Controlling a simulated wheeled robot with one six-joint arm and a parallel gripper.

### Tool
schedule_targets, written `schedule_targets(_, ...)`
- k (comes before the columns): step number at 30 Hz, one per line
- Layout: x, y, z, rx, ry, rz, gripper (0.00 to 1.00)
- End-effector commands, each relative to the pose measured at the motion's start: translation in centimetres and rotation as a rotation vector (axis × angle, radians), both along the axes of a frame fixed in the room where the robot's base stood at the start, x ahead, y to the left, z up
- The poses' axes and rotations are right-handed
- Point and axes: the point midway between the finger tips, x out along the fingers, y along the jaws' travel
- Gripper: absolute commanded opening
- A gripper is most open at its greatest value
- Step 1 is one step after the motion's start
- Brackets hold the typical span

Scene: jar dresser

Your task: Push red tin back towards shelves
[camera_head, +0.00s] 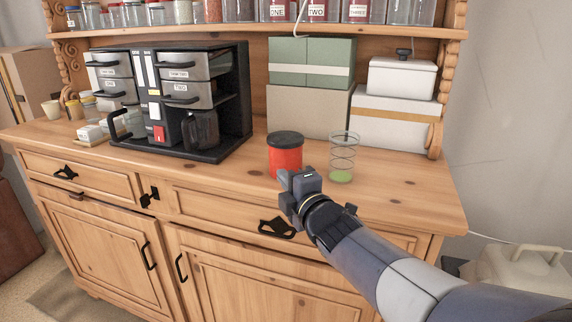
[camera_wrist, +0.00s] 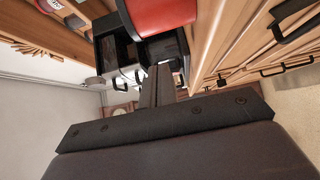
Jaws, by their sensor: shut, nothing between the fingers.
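The red tin (camera_head: 286,158) with a black lid stands upright on the wooden dresser top, near its front edge. My gripper (camera_head: 290,180) is shut and empty, right in front of the tin's lower part. In the head view its tip overlaps the tin's lower right side; I cannot tell whether it touches. The shelves (camera_head: 250,31) with rows of jars rise at the back of the dresser.
A glass with green content (camera_head: 342,158) stands close to the right of the tin. Green and beige boxes (camera_head: 308,108) stand behind it, white boxes (camera_head: 398,112) at back right. A black drawer unit with a coffee jug (camera_head: 201,130) is at left. Some bare top lies between tin and boxes.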

Motion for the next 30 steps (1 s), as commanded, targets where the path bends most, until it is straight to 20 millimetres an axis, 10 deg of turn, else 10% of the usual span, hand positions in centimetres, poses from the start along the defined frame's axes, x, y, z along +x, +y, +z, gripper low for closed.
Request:
schedule_targets(13,5.9,0.3,0.1,0.000,0.003,-0.003,0.00)
schedule_targets(30,7.0,-0.1,0.0,0.000,0.001,-0.002,0.00)
